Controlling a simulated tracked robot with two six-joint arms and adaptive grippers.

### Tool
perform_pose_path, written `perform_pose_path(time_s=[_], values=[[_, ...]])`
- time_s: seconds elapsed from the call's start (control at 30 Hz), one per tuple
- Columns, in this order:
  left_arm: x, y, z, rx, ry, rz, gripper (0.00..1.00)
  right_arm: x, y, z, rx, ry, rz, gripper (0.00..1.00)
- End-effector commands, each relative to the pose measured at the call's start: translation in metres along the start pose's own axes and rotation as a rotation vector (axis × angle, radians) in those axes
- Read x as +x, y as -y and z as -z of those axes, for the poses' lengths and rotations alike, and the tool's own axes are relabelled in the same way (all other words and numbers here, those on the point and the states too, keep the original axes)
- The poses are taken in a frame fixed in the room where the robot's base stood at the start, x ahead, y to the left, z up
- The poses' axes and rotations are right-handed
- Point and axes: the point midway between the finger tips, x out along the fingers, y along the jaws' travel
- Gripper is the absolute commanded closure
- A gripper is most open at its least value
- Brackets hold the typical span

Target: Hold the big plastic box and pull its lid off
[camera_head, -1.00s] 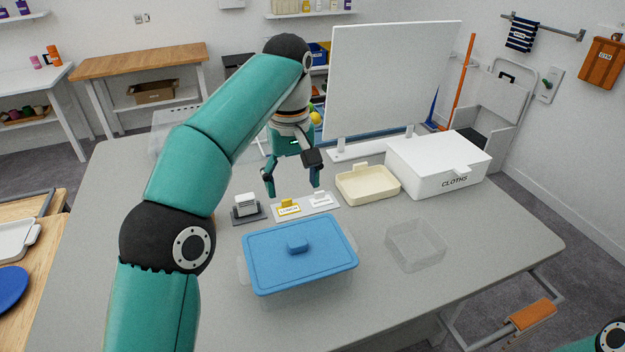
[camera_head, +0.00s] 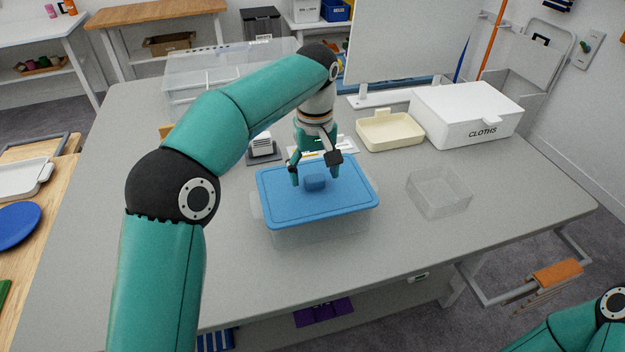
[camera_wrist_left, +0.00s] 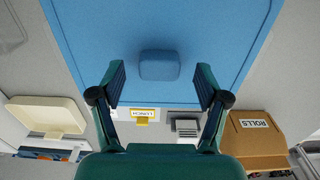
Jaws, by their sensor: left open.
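The big plastic box (camera_head: 322,232) is clear and stands on the grey table. Its blue lid (camera_head: 290,208) lies flat on top, with a raised blue knob (camera_head: 315,183) in the middle. My left gripper (camera_head: 314,183) is open just above the lid, its fingers at either side of the knob in the head view. In the left wrist view the knob (camera_wrist_left: 159,65) shows ahead of and between the open fingertips, with no finger seen touching it. Of my right arm only a part shows at the lower right; its gripper is out of view.
A small clear empty tray (camera_head: 438,192) stands right of the box. A cream tray (camera_head: 390,133) and a white box marked CLOTHS (camera_head: 466,113) stand behind. A LUNCH card (camera_wrist_left: 145,113) lies behind the box. The table's front left is clear.

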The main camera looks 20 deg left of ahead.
Motion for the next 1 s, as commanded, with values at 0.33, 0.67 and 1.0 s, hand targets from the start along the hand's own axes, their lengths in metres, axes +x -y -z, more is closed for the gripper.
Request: perform_pose_path(time_s=[0.33,0.67,1.0], values=[[0.0128,0.0003,-0.0002,0.0,0.0,0.0,0.25,0.0024,-0.0009,0.0001,0.0,0.0,0.0,0.6],[0.0125,0.0004,-0.0002,0.0,0.0,0.0,0.58,0.0024,-0.0009,0.0001,0.0,0.0,0.0,0.6],[0.0125,0.0007,-0.0002,0.0,0.0,0.001,0.92,0.0013,-0.0012,0.0029,-0.009,-0.011,-0.001,0.38]])
